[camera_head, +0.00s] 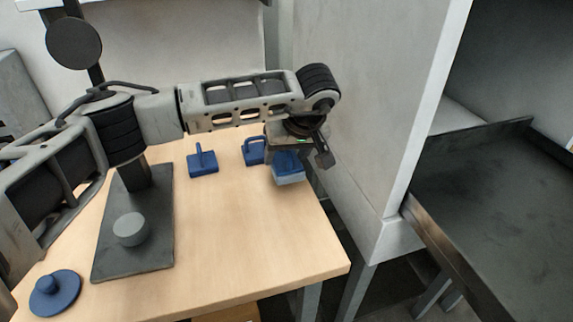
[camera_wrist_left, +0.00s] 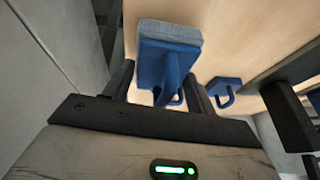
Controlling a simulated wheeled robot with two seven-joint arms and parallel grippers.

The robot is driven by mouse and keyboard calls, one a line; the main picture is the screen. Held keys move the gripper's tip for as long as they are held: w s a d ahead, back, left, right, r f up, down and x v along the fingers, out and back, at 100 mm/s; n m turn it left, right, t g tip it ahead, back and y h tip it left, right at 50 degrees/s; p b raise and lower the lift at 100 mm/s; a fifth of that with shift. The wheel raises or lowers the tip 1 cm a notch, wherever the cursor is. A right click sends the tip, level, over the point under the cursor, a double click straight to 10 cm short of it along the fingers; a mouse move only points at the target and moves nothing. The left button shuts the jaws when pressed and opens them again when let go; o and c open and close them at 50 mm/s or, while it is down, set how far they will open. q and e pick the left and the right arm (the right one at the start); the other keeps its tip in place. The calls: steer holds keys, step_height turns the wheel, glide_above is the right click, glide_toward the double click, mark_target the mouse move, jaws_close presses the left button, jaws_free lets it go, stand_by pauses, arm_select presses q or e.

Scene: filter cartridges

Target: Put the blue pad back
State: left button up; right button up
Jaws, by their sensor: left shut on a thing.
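A blue pad (camera_head: 288,175) with a pale grey-blue face is in my left gripper (camera_head: 300,152), over the far right corner of the wooden table. In the left wrist view the pad (camera_wrist_left: 168,45) sits between the two dark fingers of the gripper (camera_wrist_left: 163,92), which are shut on its blue handle. The pad's pale face points away from the wrist. The gripper body partly covers the handle in the head view. I cannot tell whether the pad touches the table. My right gripper is not in view.
Two blue handled blocks (camera_head: 202,163) (camera_head: 253,151) stand on the table (camera_head: 230,240) left of the pad. A dark plate (camera_head: 150,262) holds a grey disc (camera_head: 131,229). A blue knobbed lid (camera_head: 55,293) lies front left. A pale cabinet wall (camera_head: 365,120) rises close to the right.

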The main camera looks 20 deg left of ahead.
mark_target(286, 166)
arm_select(q)
steer(key=shift+f, duration=1.55)
steer(key=shift+f, duration=0.1)
steer(key=o, duration=1)
steer(key=b+v, duration=0.1)
steer(key=v, duration=1.1)
